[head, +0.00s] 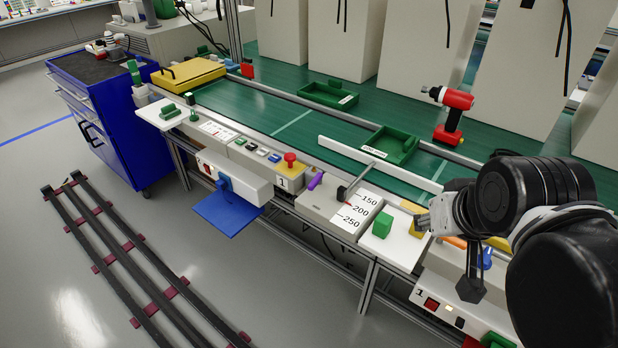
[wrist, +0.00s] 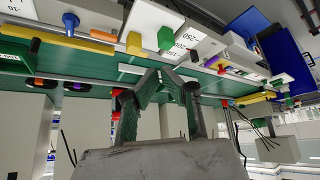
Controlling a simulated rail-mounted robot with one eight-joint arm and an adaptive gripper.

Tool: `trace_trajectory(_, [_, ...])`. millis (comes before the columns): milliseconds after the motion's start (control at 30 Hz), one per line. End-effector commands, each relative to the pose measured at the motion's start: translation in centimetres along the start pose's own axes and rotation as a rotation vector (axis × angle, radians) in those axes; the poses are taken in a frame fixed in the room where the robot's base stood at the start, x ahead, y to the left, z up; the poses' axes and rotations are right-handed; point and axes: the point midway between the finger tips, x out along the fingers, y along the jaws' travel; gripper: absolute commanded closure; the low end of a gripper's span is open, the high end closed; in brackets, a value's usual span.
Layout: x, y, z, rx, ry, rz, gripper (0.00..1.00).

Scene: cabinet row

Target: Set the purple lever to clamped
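The purple lever (head: 315,181) is a short tilted handle on top of a grey box on the bench, left of a scale card (head: 357,211) marked 150, 200 and 250. A small purple piece, apparently the same lever, shows in the wrist view (wrist: 222,70). Any label for its clamped position is too small to read. My gripper (head: 421,222) is right of the lever, apart from it, near a green block. In the wrist view its two fingers (wrist: 159,76) meet at the tips with nothing visible between them.
The green block (head: 382,225) sits on a white plate to the right. A red button (head: 290,159) is left of the lever. A white rail (head: 375,160) runs behind.

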Motion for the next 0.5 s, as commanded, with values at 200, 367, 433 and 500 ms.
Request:
trace_trajectory(200, [-0.2,-1.0,-4.2,-0.089,-0.062,-0.012,1.00])
trace_trajectory(367, [0.2,-1.9,-7.2,-0.161,-0.113,-0.020,1.00])
trace_trajectory(433, [0.4,-2.3,-8.4,-0.194,-0.134,-0.024,1.00])
trace_trajectory(500, [0.7,-2.8,-9.8,-0.224,-0.155,-0.028,1.00])
